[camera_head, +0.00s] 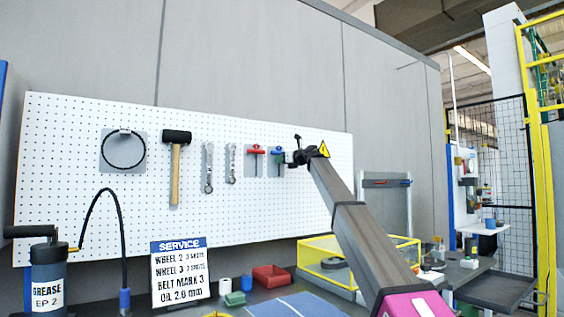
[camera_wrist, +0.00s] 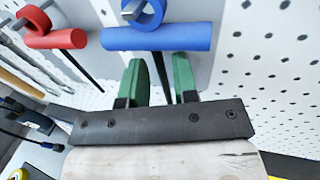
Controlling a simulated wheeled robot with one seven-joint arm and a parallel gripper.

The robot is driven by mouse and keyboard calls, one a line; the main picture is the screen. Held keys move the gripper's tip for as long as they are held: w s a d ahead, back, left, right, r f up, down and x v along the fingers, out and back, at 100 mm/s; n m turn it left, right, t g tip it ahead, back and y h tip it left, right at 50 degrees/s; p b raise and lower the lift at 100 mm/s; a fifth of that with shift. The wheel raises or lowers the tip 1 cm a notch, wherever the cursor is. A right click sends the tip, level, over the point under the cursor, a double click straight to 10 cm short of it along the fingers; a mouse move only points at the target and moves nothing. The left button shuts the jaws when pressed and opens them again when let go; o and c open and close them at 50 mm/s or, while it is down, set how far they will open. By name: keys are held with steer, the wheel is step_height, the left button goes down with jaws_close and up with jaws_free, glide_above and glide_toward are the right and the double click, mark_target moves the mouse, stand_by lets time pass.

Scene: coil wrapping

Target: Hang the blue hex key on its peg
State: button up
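The blue hex key (camera_wrist: 157,38) is at the top of the wrist view, with a ring on its T-handle and a thin dark shaft below. A grey peg (camera_wrist: 132,11) shows at the ring and appears to pass through it. My gripper (camera_wrist: 160,75) is just below the handle. Its two green fingers stand apart, with the dark shaft in the gap between them and space at the sides.
A red hex key (camera_wrist: 55,39) hangs just left, on its own peg; it also shows in the head view (camera_head: 256,150). Wrenches (camera_head: 208,168), a hammer (camera_head: 175,165) and a black ring (camera_head: 123,150) hang further left. The pegboard (camera_wrist: 270,60) is bare to the right.

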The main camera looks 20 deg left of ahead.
steer(key=shift+o, duration=0.4)
steer(key=v, duration=1.1)
